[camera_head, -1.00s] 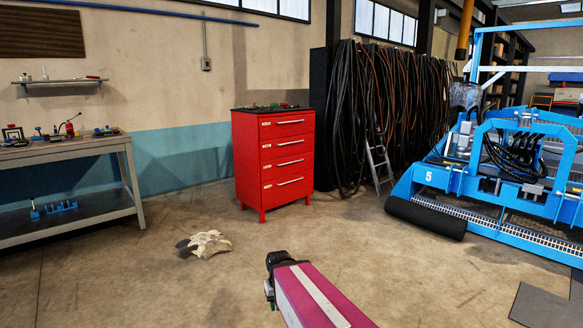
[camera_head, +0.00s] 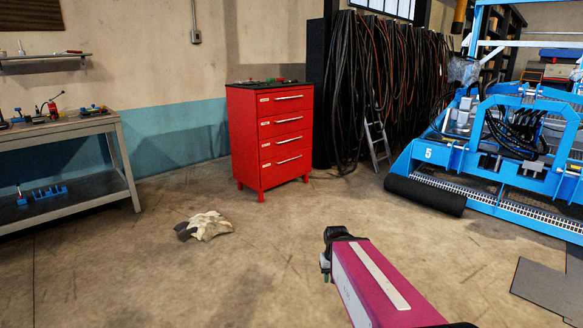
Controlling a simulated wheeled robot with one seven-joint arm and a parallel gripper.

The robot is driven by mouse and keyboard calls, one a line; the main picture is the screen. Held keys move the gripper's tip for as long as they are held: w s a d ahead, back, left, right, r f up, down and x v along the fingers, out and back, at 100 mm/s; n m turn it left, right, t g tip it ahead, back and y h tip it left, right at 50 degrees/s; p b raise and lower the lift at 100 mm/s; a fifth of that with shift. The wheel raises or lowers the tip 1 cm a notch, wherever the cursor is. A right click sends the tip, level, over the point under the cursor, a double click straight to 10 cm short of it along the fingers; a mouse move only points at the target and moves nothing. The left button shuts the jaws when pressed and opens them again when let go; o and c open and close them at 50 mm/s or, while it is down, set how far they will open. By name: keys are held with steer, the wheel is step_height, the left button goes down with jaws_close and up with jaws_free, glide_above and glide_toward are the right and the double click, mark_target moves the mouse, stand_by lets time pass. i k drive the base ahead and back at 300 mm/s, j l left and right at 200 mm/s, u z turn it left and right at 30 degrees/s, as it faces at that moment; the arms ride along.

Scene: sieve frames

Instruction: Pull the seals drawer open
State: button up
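A red drawer cabinet (camera_head: 271,138) stands on short legs against the back wall, left of the hanging hoses. It has several stacked drawers with silver bar handles and small pale labels at their upper left. The labels are too small to read, so I cannot tell which is the seals drawer. All the drawers look closed. My magenta arm reaches in from the bottom right. My gripper (camera_head: 328,262) is at its dark far end, above the floor and well short of the cabinet. Its fingers are too small and hidden to judge.
A crumpled pale cloth (camera_head: 204,226) lies on the floor in front and left of the cabinet. A metal workbench (camera_head: 70,131) is at left, a blue machine (camera_head: 490,150) at right. A small stepladder (camera_head: 377,140) leans by the hoses. Floor before the cabinet is clear.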

mark_target(271, 148)
steer(key=i, duration=2.2)
steer(key=i+l+u, duration=0.1)
steer(key=i, duration=1.05)
steer(key=i+l, duration=0.1)
steer(key=i, duration=1)
